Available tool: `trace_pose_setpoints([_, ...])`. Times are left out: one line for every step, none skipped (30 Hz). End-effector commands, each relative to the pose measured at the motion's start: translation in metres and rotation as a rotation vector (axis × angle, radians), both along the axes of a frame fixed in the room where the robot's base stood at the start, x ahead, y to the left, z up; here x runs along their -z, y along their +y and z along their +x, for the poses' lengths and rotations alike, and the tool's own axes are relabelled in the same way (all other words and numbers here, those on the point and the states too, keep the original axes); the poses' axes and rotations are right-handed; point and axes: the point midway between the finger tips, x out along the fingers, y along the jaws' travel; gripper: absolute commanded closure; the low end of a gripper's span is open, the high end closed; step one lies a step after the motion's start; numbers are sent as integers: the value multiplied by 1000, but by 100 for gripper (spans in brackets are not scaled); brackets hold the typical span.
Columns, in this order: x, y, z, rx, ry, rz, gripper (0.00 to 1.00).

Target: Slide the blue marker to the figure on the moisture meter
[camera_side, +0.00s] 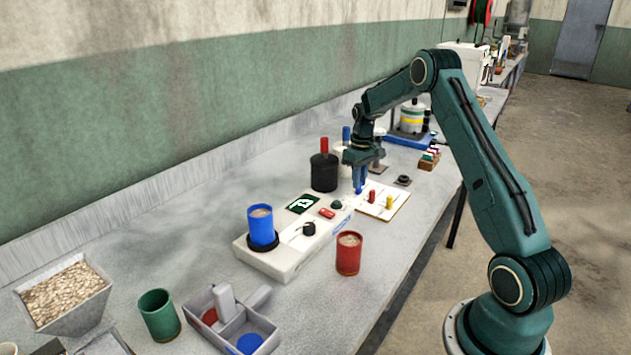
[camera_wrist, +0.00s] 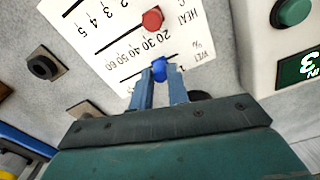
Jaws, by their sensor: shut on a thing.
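My gripper (camera_side: 359,188) reaches down over the left part of the white scale board (camera_side: 400,212). In the wrist view my gripper's blue fingers (camera_wrist: 161,88) are shut on the blue marker (camera_wrist: 160,70), which stands on the line beside the word WET. Fingers and marker are hard to tell apart in the side view. The moisture meter (camera_side: 285,258) is a white box with a blue cup on it. Its dark display (camera_side: 303,204) seems to read 13, but it is small; in the wrist view the display (camera_wrist: 301,66) is cut off, showing a 3.
A red marker (camera_side: 372,196) and a yellow marker (camera_side: 389,202) stand on the board's other lines. A black canister (camera_side: 324,175) is behind, to the left. A red cup (camera_side: 348,257) stands in front of the meter. The table right of the red cup is clear.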

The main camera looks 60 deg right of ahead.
Motion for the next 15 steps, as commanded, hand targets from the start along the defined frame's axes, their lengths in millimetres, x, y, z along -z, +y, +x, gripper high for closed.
trace_pose_setpoints([-1, -1, 1, 0, -3, -3, 100])
trace_pose_setpoints([-1, -1, 1, 0, -3, -3, 100])
trace_pose_setpoints([-1, -1, 1, 1, -3, -3, 100])
trace_pose_setpoints([-1, -1, 1, 1, -3, -3, 100])
trace_pose_setpoints([-1, -1, 1, 1, -3, -3, 100])
trace_pose_setpoints([-1, -1, 1, 1, -3, -3, 82])
trace_pose_setpoints([-1, -1, 1, 1, -3, -3, 76])
trace_pose_setpoints([-1, -1, 1, 1, -3, -3, 70])
trace_pose_setpoints([-1, -1, 0, 1, -3, -3, 62])
trace_pose_setpoints([-1, -1, 0, 1, -3, -3, 61])
trace_pose_setpoints([-1, -1, 0, 1, -3, -3, 61])
trace_pose_setpoints([-1, -1, 0, 1, -2, -3, 61])
trace_pose_setpoints([-1, -1, 0, 1, -2, -3, 61])
trace_pose_setpoints([-1, -1, 0, 1, -2, -3, 61])
trace_pose_setpoints([-1, -1, 0, 1, -3, -2, 61])
